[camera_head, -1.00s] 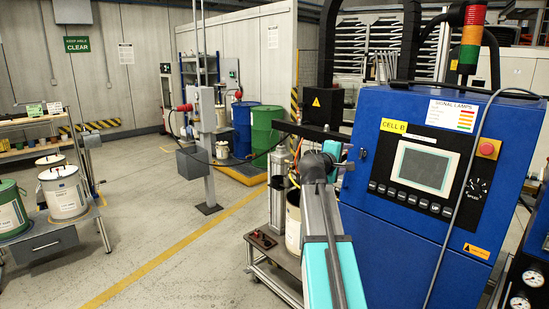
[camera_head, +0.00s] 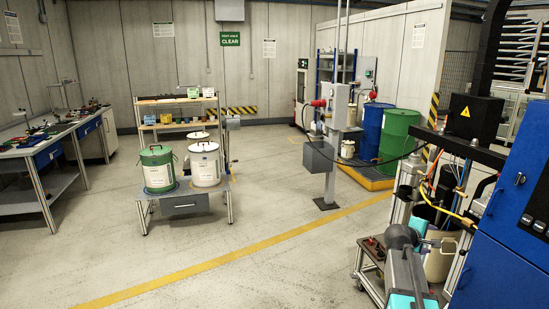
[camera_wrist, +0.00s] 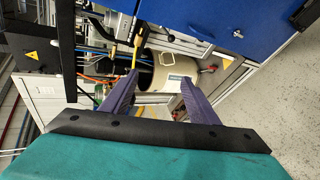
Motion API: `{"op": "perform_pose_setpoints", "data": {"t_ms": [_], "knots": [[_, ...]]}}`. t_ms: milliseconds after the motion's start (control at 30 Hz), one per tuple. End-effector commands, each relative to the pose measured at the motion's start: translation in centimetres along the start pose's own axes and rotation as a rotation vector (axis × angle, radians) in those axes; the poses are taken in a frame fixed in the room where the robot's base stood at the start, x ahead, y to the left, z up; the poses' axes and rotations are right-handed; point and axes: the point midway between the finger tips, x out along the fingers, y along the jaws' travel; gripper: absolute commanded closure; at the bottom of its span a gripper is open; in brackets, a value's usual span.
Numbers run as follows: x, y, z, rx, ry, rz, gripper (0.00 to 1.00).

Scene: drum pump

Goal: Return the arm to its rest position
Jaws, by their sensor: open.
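My gripper (camera_wrist: 159,80) shows in the wrist view with its two dark purple fingers apart. Nothing is between the fingertips. A cream pail (camera_wrist: 168,72) lies beyond the fingers in that view, with a yellow hose above it; I see no contact. In the head view my arm (camera_head: 405,270), grey and teal, reaches up from the lower right edge towards the same pail (camera_head: 440,258) and the pump stand. My fingers cannot be made out in the head view.
The blue cabinet (camera_head: 505,240) stands close on the right of my arm. A grey post (camera_head: 330,165) with a box is farther off. A workbench (camera_head: 40,150) is at left. Blue and green drums (camera_head: 398,136) stand behind. The middle floor is clear.

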Motion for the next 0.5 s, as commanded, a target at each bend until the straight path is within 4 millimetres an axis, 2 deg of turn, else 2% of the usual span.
{"op": "perform_pose_setpoints", "data": {"t_ms": [33,300,500], "knots": [[0.1,-2.3,-0.9,-0.013,0.009,-0.026,0.45],[0.1,-13.4,-4.1,-0.051,0.038,-0.162,0.45],[-0.7,-21.8,-5.5,-0.067,0.048,-0.271,0.45]]}}
